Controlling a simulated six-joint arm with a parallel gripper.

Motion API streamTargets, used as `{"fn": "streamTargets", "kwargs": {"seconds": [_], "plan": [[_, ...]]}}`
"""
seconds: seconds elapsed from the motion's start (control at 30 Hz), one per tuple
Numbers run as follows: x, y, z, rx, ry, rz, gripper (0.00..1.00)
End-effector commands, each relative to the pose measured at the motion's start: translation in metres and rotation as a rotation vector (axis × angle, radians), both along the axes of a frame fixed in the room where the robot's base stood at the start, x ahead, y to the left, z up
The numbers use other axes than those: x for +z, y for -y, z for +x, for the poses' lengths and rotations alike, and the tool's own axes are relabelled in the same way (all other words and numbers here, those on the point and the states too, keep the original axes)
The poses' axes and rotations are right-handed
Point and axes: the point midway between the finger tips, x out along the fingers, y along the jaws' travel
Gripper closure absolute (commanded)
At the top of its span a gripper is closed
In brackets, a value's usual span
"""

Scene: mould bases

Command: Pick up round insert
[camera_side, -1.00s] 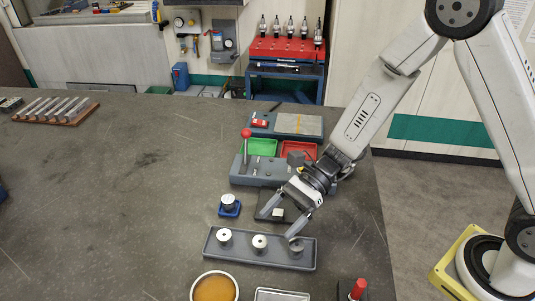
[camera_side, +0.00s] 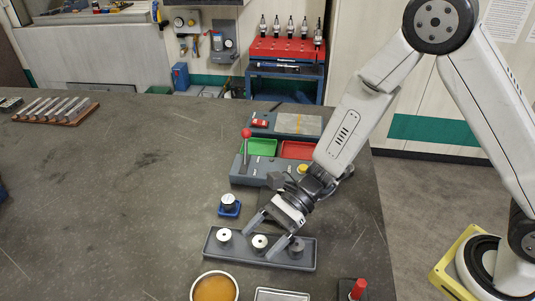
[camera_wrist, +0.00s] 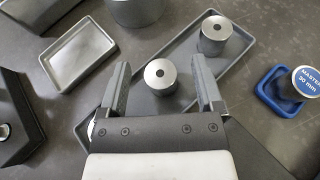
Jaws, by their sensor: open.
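In the wrist view, this silver insert (camera_wrist: 160,76) with a dark centre hole shows between the open fingers (camera_wrist: 162,83). Another insert (camera_wrist: 213,36) stands beyond the right finger. Whether either finger touches the middle insert cannot be told.
A blue-based master gauge (camera_side: 229,206) stands behind the tray's left end. An orange-filled bowl (camera_side: 214,288) and a shallow metal tray (camera_side: 282,295) are in front. A red-knobbed lever (camera_side: 246,134) and green and red bins stand behind.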

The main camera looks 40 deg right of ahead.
Motion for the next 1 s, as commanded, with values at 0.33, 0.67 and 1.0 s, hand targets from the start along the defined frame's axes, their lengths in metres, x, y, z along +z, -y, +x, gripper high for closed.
{"fn": "streamTargets", "kwargs": {"seconds": [0.33,0.67,1.0], "plan": [[0.0002,0.0001,0.0000,0.000,0.000,0.000,0.76],[0.0005,0.0001,0.0002,0.000,0.001,0.001,1.00],[0.0089,-0.0001,0.0006,0.000,0.003,0.001,1.00]]}}
